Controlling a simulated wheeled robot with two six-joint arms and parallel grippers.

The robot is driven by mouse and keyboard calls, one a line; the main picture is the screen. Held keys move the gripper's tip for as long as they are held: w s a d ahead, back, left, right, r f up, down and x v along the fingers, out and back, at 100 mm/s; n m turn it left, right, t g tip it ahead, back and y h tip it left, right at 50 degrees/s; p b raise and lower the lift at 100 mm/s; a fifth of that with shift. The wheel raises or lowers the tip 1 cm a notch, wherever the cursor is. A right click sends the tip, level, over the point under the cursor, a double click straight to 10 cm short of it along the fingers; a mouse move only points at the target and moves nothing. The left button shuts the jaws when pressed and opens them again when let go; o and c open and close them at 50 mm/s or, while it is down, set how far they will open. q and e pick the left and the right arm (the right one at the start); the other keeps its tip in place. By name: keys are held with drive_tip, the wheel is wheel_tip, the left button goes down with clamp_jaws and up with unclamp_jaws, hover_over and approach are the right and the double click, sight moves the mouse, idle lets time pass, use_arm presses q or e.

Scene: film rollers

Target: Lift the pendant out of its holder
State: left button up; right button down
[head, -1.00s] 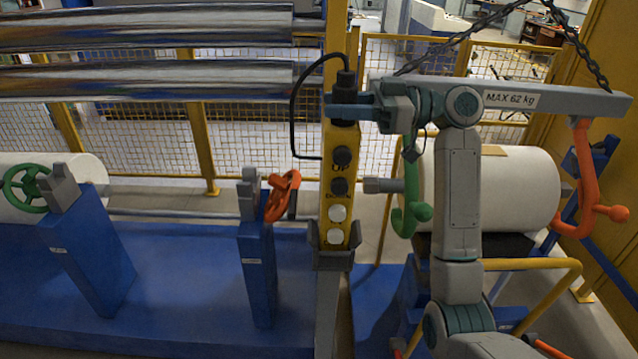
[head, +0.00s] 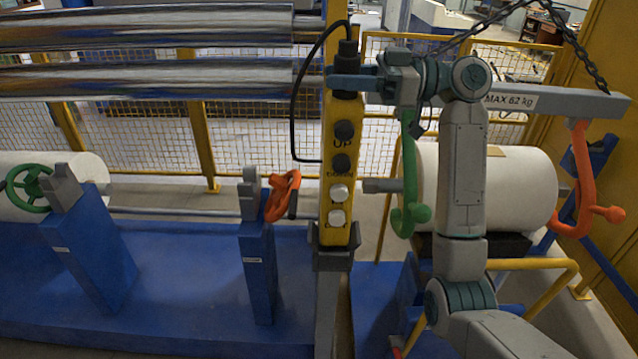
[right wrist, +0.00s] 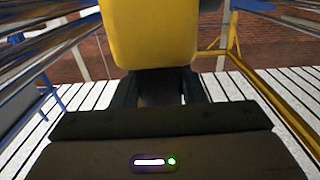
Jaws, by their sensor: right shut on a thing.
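The pendant (head: 341,178) is a tall yellow control box with round buttons, "UP" lettering and a black cable at its top. It stands upright in the head view, its lower end at the grey holder (head: 333,261). I cannot tell how much of that end is still inside the holder. My right gripper (head: 348,82) comes from the right and is shut on the pendant's upper part, below the cable. In the right wrist view, the yellow pendant body (right wrist: 150,35) fills the top middle, just beyond the dark fingers (right wrist: 158,88). My left gripper is not in view.
A grey hoist beam (head: 560,100) marked "MAX 62 kg" hangs on chains with green (head: 408,180) and orange (head: 585,180) hooks, close to my right arm. A white roll (head: 500,188) lies behind. An orange handwheel (head: 283,194) is left of the pendant.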

sight(342, 59)
drive_tip(key=shift+r+p, duration=0.8)
drive_tip(key=shift+r, duration=1.9)
drive_tip(key=shift+s+a+f+b, duration=0.1)
drive_tip(key=shift+s+a+b, duration=0.25)
drive_tip(key=shift+s, duration=0.15)
drive_tip(key=s+a+b, duration=0.5)
drive_tip(key=s, duration=0.4)
drive_tip(key=shift+s+a, duration=0.15)
drive_tip(key=shift+a, duration=0.1)
